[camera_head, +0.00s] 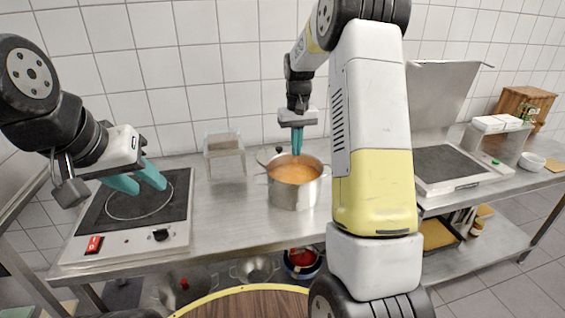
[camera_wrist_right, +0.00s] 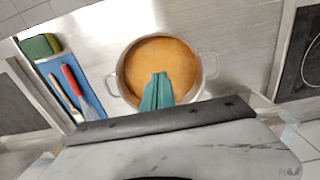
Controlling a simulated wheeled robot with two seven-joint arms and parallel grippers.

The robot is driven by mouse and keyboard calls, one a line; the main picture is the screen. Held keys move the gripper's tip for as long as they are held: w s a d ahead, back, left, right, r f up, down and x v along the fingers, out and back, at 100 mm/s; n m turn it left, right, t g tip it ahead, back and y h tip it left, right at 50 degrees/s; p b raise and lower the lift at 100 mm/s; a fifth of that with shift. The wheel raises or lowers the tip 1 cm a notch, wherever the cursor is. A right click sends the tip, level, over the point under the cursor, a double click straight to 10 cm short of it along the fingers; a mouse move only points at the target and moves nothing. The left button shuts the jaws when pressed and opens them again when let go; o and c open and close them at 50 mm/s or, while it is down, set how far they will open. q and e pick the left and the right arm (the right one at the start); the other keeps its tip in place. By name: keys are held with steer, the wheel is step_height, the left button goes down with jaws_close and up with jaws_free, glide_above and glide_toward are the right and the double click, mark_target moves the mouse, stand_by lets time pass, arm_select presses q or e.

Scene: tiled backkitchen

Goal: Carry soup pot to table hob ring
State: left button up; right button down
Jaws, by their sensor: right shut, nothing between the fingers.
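The soup pot (camera_head: 294,194), a steel pot with orange soup, stands on the steel counter. It also shows from above in the right wrist view (camera_wrist_right: 207,70), with a handle on each side. The hob (camera_head: 130,215) with a thin ring on its dark top stands on the counter to the left. My right gripper (camera_head: 297,150) points down over the pot, shut with nothing between its teal fingers; it covers part of the soup in the right wrist view (camera_wrist_right: 157,80). My left gripper (camera_head: 140,184) is over the hob, its teal fingers apart and empty.
A clear container (camera_head: 224,155) stands on the counter between hob and pot. A second appliance with a raised lid (camera_head: 440,100) is at the right. A blue tray with utensils (camera_wrist_right: 75,85) lies beside the pot. Pots (camera_head: 303,262) stand on the shelf below.

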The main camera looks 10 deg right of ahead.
steer(key=s+f, duration=0.3)
steer(key=f, duration=0.7)
steer(key=shift+s, duration=0.4)
steer(key=shift+s+d, duration=0.1)
steer(key=shift+s, duration=0.05)
